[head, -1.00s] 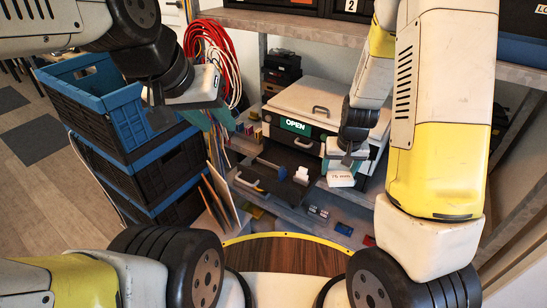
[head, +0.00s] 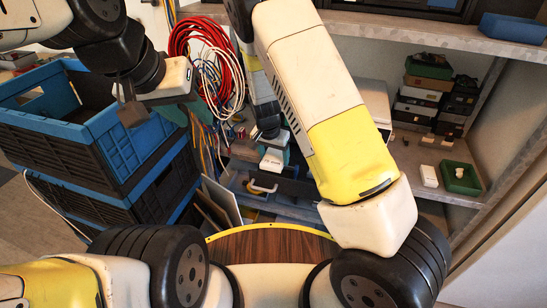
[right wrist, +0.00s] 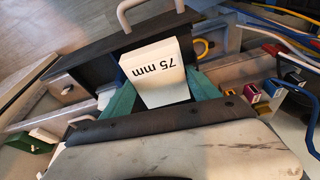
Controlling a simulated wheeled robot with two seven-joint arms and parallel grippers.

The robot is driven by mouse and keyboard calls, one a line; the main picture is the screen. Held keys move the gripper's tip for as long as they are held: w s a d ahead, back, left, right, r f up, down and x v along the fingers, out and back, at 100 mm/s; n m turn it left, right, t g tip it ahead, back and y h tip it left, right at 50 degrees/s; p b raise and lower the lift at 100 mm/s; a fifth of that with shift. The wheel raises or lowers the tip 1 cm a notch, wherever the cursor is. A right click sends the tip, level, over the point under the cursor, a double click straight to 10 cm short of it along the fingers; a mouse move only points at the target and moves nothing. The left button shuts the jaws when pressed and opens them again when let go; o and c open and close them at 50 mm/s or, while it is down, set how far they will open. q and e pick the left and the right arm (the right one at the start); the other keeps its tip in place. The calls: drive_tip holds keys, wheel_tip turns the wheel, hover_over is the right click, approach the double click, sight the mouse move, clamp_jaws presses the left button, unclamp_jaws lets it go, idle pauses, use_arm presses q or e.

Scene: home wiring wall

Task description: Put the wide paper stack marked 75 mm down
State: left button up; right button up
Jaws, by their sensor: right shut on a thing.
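The paper stack marked 75 mm (right wrist: 155,72) is a pale block with black lettering in the right wrist view. My right gripper (right wrist: 160,96) is shut on it, with a teal finger at each side. In the head view the white stack (head: 272,160) shows small below my right gripper (head: 270,147), partly beside my arm. It appears held above a grey shelf with dark items; whether it touches anything is unclear. My left gripper (head: 155,112) hangs in front of the blue crate; its jaw opening is not clear.
Blue and black crates (head: 110,145) are stacked at the left. Red cable coils (head: 205,50) hang behind. A drawer handle (head: 263,186) lies below the stack. At right, a shelf holds a green tray (head: 460,178), a white block (head: 429,176) and stacked boxes (head: 420,100).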

wheel_tip(320, 180, down, 8)
drive_tip(key=shift+r, duration=0.1)
idle(0.4)
drive_tip(key=o, duration=1.4)
drive_tip(key=shift+f, duration=0.2)
drive_tip(key=shift+o, duration=0.2)
drive_tip(key=shift+r, duration=0.1)
